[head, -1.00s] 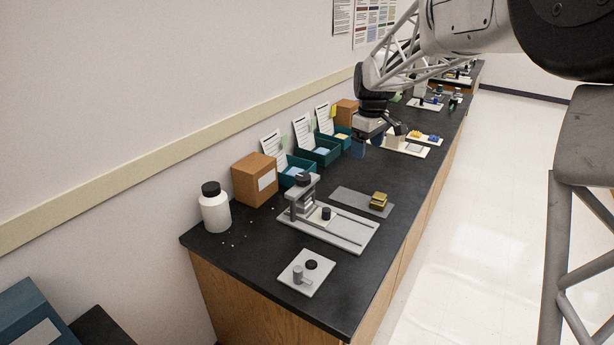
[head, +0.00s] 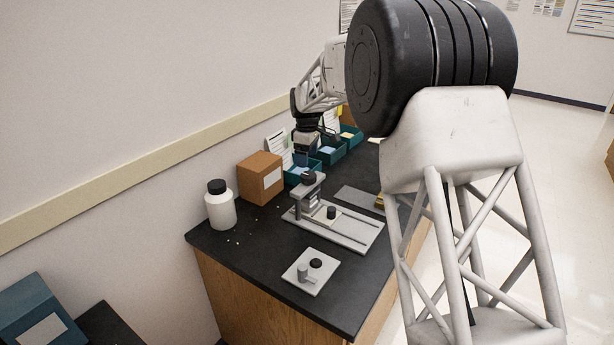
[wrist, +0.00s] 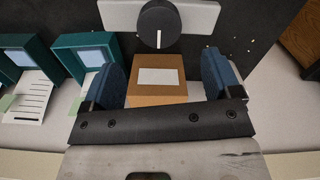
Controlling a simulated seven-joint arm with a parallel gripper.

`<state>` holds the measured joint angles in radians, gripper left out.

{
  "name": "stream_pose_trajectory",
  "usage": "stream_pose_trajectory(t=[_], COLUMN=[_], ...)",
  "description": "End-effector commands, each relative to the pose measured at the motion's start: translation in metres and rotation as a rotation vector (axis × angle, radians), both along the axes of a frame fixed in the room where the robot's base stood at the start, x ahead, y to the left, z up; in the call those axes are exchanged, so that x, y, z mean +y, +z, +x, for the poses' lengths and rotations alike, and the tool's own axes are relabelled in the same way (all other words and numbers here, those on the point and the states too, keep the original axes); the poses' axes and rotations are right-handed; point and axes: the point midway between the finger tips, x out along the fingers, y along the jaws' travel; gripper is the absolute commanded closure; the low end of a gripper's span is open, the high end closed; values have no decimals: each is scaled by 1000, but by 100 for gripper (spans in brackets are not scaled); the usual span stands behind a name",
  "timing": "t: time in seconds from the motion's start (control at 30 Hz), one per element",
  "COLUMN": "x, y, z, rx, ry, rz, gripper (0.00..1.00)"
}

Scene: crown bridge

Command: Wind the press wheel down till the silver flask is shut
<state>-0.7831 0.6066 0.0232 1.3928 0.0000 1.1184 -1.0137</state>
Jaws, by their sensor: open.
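My gripper (head: 303,157) is open and empty, above the bench behind the press. Its two blue fingers (wrist: 162,62) stand wide apart in the wrist view. The black press wheel (head: 308,177) sits on top of the grey press (head: 296,206); in the wrist view the wheel (wrist: 160,25) lies ahead of the fingers, apart from them, with a white mark on it. A small grey cylinder (head: 302,272), possibly the silver flask, stands on a pale plate (head: 296,286) in front of the press. I cannot tell what is under the press head.
A dark cylinder (head: 331,212) stands on the press base. Teal bins (head: 328,153) line the wall. My arm covers the bench's right side.

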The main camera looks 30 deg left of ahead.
Motion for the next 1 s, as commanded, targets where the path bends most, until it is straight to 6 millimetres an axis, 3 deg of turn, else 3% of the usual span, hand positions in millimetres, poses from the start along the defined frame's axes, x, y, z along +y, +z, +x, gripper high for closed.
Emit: stream_pose_trajectory(t=[0.47,1.0], x=[-1,-1], y=[-7,-64], z=[0,0], rx=[2,1], ry=[-1,-1], rz=[-1,-1], gripper=[16,16])
